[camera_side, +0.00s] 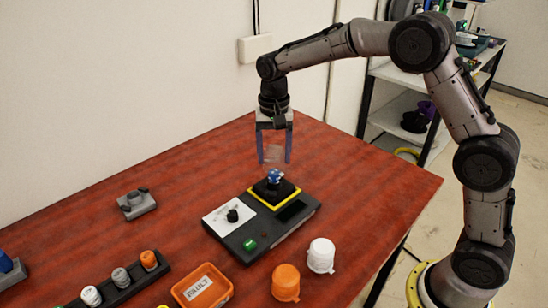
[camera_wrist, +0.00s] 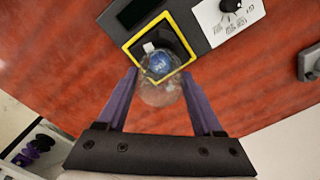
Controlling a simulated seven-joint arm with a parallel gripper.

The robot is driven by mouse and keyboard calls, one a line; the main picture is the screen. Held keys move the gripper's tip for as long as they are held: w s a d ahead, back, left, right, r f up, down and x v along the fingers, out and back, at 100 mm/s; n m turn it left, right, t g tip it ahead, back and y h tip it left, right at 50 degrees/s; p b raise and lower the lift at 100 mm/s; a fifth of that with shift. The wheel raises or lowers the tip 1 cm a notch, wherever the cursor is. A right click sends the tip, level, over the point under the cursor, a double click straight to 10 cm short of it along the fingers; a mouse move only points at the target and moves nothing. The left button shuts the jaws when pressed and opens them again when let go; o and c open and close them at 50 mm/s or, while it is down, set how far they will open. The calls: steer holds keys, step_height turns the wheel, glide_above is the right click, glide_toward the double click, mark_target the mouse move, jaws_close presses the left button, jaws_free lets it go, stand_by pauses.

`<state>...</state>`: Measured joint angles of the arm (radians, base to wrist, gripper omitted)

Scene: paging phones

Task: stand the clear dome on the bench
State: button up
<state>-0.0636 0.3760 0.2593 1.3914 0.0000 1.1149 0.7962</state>
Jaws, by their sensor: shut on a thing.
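The clear dome (camera_side: 273,154) is held between the two purple-blue fingers of my gripper (camera_side: 274,160), which is shut on it. In the side view it hangs above the device with the yellow-edged square (camera_side: 262,205). A small blue part (camera_side: 273,176) sits on the black centre of that square, just below the dome. In the wrist view the see-through dome (camera_wrist: 160,92) shows between the fingertips (camera_wrist: 163,85), in front of the blue part (camera_wrist: 161,65). The red-brown bench (camera_side: 180,210) lies below.
A white cup-shaped cap (camera_side: 321,256) and an orange one (camera_side: 286,283) stand in front of the device. An orange FAULT tray (camera_side: 202,288) and a dark rack (camera_side: 119,282) are at front left. A grey block (camera_side: 136,203) stands at left. The bench right of the device is bare.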

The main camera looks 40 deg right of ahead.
steer(key=shift+s+r, duration=0.1)
steer(key=shift+r, duration=0.15)
stand_by(0.3)
